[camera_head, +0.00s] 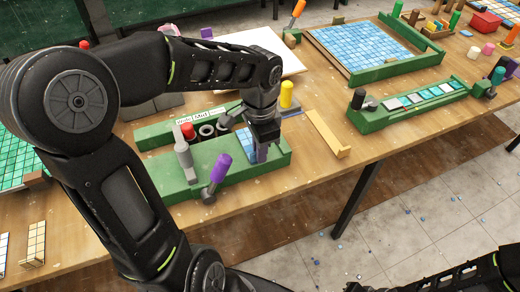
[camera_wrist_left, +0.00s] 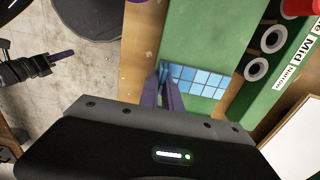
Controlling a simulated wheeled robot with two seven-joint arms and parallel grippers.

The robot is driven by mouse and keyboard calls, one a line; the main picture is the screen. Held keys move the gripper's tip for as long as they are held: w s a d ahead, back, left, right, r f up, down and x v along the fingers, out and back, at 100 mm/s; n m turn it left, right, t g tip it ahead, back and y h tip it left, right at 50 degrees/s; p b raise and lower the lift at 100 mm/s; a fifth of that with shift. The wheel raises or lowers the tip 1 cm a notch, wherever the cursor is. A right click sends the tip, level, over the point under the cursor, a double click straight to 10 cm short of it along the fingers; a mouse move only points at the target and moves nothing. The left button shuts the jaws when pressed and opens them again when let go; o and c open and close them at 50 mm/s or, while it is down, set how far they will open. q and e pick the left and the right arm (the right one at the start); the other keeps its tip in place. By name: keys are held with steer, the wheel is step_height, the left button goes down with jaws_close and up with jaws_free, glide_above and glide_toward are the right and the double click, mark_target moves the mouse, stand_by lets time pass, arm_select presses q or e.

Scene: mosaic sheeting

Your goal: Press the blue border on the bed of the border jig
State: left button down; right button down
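The border jig is a green bed (camera_head: 180,172) at the front of the bench, with a purple-handled clamp (camera_head: 217,174) on its front side. The blue border (camera_head: 246,138) is a block of light-blue tiles on the bed; it also shows in the left wrist view (camera_wrist_left: 200,82). My left gripper (camera_head: 261,153) points down at the bed, partly hiding the tiles. In the left wrist view its purple fingers (camera_wrist_left: 164,84) come together at the tips, right beside the tiles' left end; contact cannot be told. My right gripper (camera_wrist_left: 48,62) is over the floor, away from the jig.
A green holder with dark rings (camera_head: 207,130) and a size label stands behind the bed, near a yellow peg (camera_head: 287,94). A yellow strip (camera_head: 328,133) lies to the right. A second green jig (camera_head: 440,98) with tiles and a framed blue mosaic (camera_head: 365,45) stand farther right.

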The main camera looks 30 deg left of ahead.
arm_select(q)
steer(key=c, duration=1.5)
jaws_free()
step_height(320, 180, up, 8)
steer(key=shift+f, duration=0.1)
